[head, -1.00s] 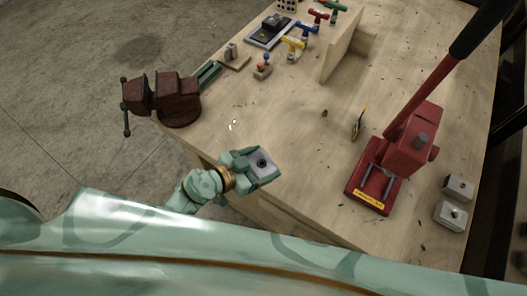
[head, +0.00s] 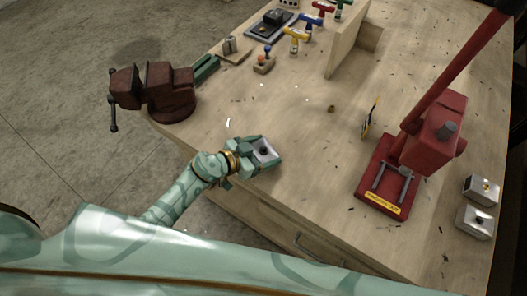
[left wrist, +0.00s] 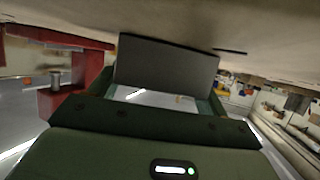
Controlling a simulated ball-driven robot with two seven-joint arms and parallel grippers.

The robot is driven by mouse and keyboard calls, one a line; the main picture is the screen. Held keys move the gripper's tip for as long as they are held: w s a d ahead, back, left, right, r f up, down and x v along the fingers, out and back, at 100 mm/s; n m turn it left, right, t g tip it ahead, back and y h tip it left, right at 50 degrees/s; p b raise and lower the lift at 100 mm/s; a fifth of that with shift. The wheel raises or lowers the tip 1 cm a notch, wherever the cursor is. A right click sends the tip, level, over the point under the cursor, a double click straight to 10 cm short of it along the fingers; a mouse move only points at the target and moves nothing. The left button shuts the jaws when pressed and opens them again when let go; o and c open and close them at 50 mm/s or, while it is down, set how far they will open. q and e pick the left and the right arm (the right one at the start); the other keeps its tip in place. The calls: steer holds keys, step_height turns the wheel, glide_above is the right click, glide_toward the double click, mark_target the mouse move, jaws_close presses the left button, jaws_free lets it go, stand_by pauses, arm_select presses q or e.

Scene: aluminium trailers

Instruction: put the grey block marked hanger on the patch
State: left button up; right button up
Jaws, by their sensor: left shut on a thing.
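My left gripper (head: 260,153) is shut on a grey block (head: 267,150) with a dark mark on its top face. It holds the block over the near edge of the wooden bench; whether the block touches the bench is unclear. In the left wrist view the block (left wrist: 165,64) shows as a dark grey slab between the green fingers. Two more grey blocks (head: 481,189) (head: 474,221) stand at the bench's right side, with small marks on top. I cannot make out the patch clearly. My right gripper is not in view.
A red press (head: 428,140) with a long lever stands at right on the bench (head: 300,190). A dark red vise (head: 165,90) sits at the left corner. The middle is mostly clear.

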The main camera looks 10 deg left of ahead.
arm_select(q)
steer(key=o, duration=1.3)
steer(key=shift+s+a+r, duration=0.15)
steer(key=shift+s+r, duration=0.05)
steer(key=p+v, duration=0.3)
steer(key=v, duration=0.8)
steer(key=shift+s+a, duration=0.2)
